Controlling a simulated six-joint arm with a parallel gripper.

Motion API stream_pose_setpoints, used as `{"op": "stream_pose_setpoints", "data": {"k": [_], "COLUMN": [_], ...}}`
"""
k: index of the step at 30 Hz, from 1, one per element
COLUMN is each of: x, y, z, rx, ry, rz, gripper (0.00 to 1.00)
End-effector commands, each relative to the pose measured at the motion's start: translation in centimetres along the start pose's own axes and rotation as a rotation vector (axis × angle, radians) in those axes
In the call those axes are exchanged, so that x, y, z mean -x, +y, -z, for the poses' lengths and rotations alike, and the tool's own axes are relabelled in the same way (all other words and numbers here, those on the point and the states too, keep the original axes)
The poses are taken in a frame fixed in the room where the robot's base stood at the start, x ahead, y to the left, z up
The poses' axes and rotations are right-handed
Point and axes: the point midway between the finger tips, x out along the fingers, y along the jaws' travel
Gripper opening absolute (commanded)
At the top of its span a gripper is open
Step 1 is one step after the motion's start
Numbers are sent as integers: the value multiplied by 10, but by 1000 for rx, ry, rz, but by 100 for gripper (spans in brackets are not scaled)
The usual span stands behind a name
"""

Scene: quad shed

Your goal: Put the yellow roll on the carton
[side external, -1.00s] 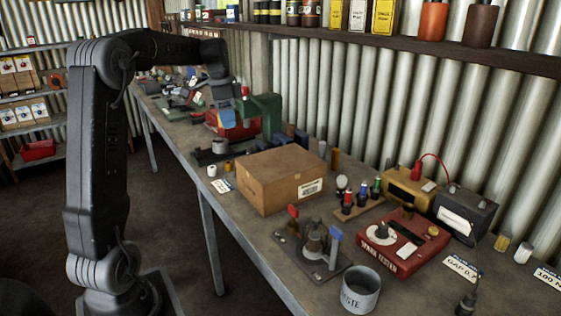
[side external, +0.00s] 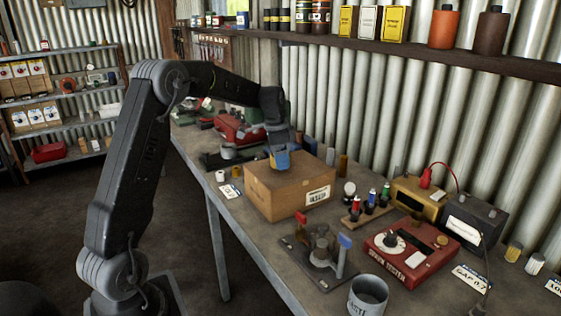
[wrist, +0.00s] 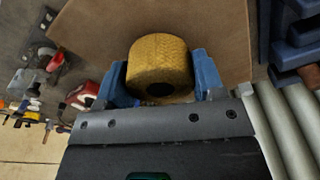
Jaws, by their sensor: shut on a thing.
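The yellow roll (wrist: 158,60) is between the blue fingers of my gripper (wrist: 160,84) in the wrist view, with its dark hole facing the wrist. My gripper is shut on it. In the side view my gripper (side external: 281,162) is over the top of the brown carton (side external: 285,195), near its far part. The roll is mostly hidden by the fingers there. The carton's top (wrist: 95,28) spreads out behind the roll in the wrist view. I cannot tell whether the roll touches the carton.
A red spark tester (side external: 410,258), a grey tin (side external: 368,295) and a plate with a blue-topped lever (side external: 318,255) stand in front of the carton. Several small coloured bottles (side external: 370,197) stand to its right. Corrugated wall (side external: 400,110) closes the back.

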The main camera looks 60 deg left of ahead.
Motion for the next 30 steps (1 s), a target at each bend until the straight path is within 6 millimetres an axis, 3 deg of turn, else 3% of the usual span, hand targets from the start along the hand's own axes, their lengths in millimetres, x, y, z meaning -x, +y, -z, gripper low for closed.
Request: {"op": "stream_pose_setpoints", "data": {"k": [4, 15, 16, 23, 30], "x": [-13, -16, -17, -16, -16], "y": [0, 0, 0, 0, 0], "z": [-2, -2, -2, -2, -2], "rx": [0, 0, 0, 0, 0], "ry": [1, 1, 0, 1, 1], "rz": [1, 0, 0, 0, 1], "gripper": [36, 36, 64, 86, 88]}}
